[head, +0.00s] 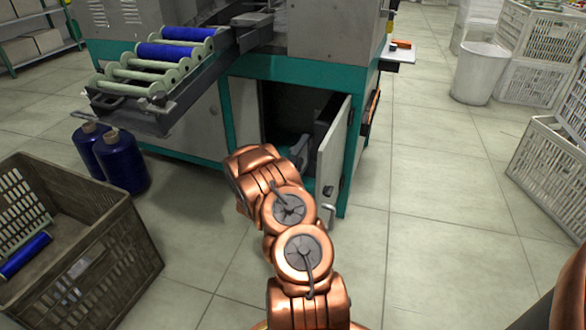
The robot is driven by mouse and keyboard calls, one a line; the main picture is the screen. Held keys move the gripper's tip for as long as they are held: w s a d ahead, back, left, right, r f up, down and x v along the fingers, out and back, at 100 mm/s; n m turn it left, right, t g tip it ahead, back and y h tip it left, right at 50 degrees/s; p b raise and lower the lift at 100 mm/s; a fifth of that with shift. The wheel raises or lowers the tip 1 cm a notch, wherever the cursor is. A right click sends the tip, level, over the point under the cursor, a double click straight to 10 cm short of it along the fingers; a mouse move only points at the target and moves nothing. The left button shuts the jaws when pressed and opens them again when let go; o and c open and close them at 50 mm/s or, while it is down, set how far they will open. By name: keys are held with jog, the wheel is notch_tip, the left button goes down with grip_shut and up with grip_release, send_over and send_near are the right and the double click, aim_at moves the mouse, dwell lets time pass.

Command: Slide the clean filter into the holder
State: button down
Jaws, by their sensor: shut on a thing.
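My copper arm reaches up to the open cabinet in the machine's lower front. My gripper (302,152), grey and partly hidden behind my arm, is at the cabinet opening beside the open door (338,155). It is shut on a dark flat panel (324,130), which appears to be the filter; its lower part and the fingertips are hard to make out. The cabinet's inside (285,112) is dark, and I cannot make out the holder in it.
The cabinet door stands open close on the right of my gripper. A rack with blue bobbins (175,52) juts out at upper left. A brown crate (95,265) is at lower left.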

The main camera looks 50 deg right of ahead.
jog(key=shift+d, duration=0.1)
jog(key=shift+b+x, duration=1.1)
jog(key=shift+x, duration=1.85)
jog(key=shift+w+d, duration=0.1)
jog(key=shift+d, duration=0.05)
jog(key=shift+b+x, duration=1.05)
jog(key=shift+x, duration=1.85)
jog(key=shift+w, duration=0.1)
